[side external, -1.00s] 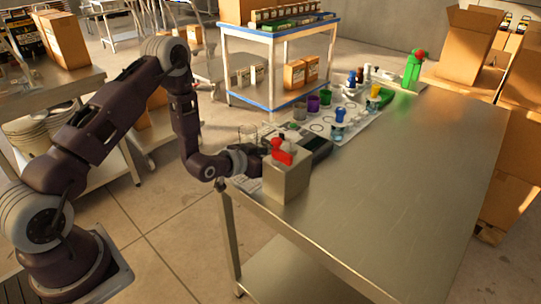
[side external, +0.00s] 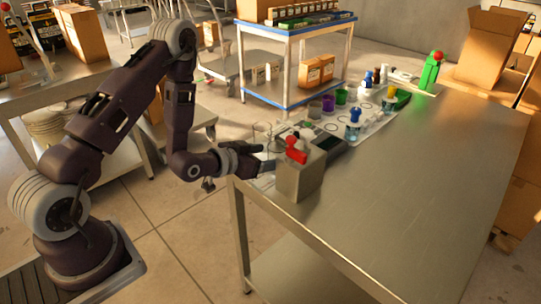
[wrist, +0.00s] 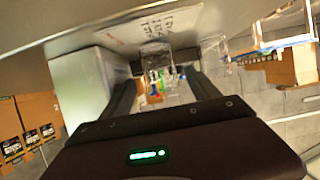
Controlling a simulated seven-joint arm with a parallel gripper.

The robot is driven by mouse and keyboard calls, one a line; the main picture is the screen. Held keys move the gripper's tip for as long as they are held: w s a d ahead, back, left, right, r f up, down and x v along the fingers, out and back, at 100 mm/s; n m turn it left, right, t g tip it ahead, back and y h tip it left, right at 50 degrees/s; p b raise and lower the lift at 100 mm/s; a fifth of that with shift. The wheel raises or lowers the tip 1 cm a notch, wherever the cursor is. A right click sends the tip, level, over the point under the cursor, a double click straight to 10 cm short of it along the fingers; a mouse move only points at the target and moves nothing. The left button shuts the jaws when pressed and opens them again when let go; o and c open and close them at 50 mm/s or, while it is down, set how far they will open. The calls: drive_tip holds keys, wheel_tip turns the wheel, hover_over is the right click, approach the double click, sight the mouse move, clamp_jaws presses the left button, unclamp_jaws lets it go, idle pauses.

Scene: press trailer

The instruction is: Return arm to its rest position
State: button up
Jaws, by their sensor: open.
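My gripper (side external: 262,158) is over the near left corner of the metal table (side external: 420,160), left of a grey metal box (side external: 300,182) with a red lever-like part (side external: 296,152) on top. In the wrist view the two dark fingers of my gripper (wrist: 162,84) stand apart with nothing gripped between them. A clear glass vessel (wrist: 155,54) shows beyond the fingertips, and a second one (wrist: 214,50) stands beside it. The box fills the left of the wrist view (wrist: 88,85). My arm is bent, with its elbow high and its forearm hanging down.
Colored cups, such as a purple one (side external: 328,103) and a green one (side external: 341,96), stand with bottles on a printed sheet along the table's back edge. A green device (side external: 431,72) stands farther back. The table's right side is clear. A blue-edged shelf cart (side external: 292,104) stands behind.

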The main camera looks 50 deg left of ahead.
drive_tip(key=shift+w+r, duration=0.1)
drive_tip(key=shift+r, duration=0.25)
drive_tip(key=s+d+r+g+y, duration=0.15)
drive_tip(key=s+r+g, duration=0.35)
drive_tip(key=r, duration=0.9)
drive_tip(key=s+d+r+g, duration=0.1)
drive_tip(key=s+d+r, duration=0.1)
drive_tip(key=s, duration=0.6)
drive_tip(key=s+d+r+g+h, duration=0.1)
drive_tip(key=s+d+r, duration=0.1)
drive_tip(key=s, duration=0.7)
drive_tip(key=s+d+r+g, duration=0.1)
drive_tip(key=s+d+r, duration=0.1)
drive_tip(key=s, duration=0.7)
drive_tip(key=shift+r, duration=0.3)
